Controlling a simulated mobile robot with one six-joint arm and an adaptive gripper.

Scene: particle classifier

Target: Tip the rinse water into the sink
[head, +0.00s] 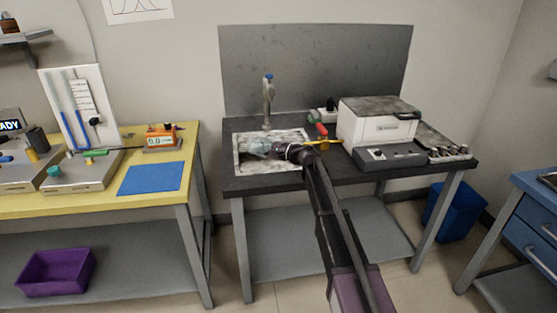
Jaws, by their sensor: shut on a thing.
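The sink (243,168) is a pale, stained basin set into the dark bench top, with a tap (267,98) behind it. My gripper (285,151) reaches in from the lower right and is shut on a clear glass vessel (257,148). The vessel is over the sink, left of my gripper, and appears tipped on its side with its far end to the left. I cannot make out any water in it or falling from it. My gripper hides part of the vessel and the sink's right side.
A white box-shaped machine (375,124) stands on the bench to the right, with red and yellow items (322,131) between it and the sink. A yellow bench (93,206) with a blue mat (151,178) stands left, across a gap. A blue bin (451,212) is on the floor.

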